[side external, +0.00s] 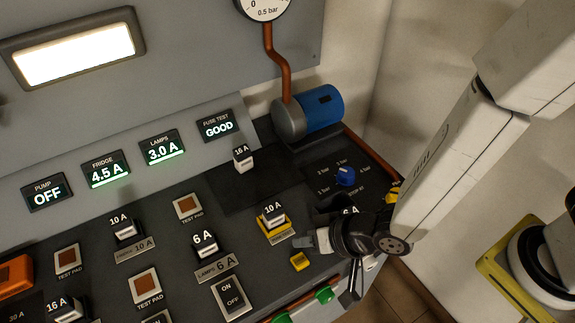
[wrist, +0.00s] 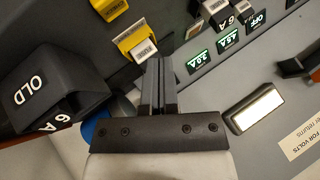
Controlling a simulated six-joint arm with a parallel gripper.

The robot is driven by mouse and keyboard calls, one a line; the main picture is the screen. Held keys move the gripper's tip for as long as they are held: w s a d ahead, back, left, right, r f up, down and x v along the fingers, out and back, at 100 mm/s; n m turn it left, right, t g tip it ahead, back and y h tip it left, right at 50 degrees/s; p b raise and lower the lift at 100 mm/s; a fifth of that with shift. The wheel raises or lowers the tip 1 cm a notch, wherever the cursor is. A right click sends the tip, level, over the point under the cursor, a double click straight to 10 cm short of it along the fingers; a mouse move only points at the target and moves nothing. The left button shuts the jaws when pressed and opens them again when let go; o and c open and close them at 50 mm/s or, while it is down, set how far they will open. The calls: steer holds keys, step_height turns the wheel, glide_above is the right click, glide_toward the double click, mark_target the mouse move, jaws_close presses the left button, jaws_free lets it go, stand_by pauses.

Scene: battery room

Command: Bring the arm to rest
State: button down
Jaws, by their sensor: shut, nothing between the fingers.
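My gripper (side external: 308,240) hangs above the right end of the dark panel in the side view, its fingers pointing left. In the wrist view its two fingers (wrist: 158,82) lie together with nothing between them. A 10 A fuse (side external: 272,213) sits in a yellow holder (side external: 277,231) to the left of the fingertips, apart from them as far as I can tell. A yellow holder with a white-labelled fuse (wrist: 143,48) shows just beyond the fingertips in the wrist view. My wrist partly hides a 6 A label (side external: 349,211) in the side view.
A black box marked OLD (wrist: 42,88) stands left of my fingers in the wrist view. A blue knob (side external: 345,176) and a blue pump (side external: 320,107) lie behind my gripper. Several fuses and test pads (side external: 187,207) cover the panel. Displays (side external: 162,149) line the back.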

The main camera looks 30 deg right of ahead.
stand_by(0.4)
steer(key=w+d+r+g+h, duration=0.1)
steer(key=w+d+r+h, duration=0.1)
steer(key=d, duration=0.5)
steer(key=w+d+r+g+h, duration=0.1)
steer(key=w+d+r, duration=0.1)
steer(key=d, duration=0.6)
steer(key=s+d+r+n+g+h, duration=0.1)
steer(key=d, duration=0.5)
steer(key=s+d+r+g+h, duration=0.1)
steer(key=s+d+r, duration=0.1)
steer(key=d, duration=0.4)
steer(key=shift+s+d+r+n+g, duration=0.15)
steer(key=shift+s+d+n+g, duration=0.05)
steer(key=shift+d+n+g, duration=0.2)
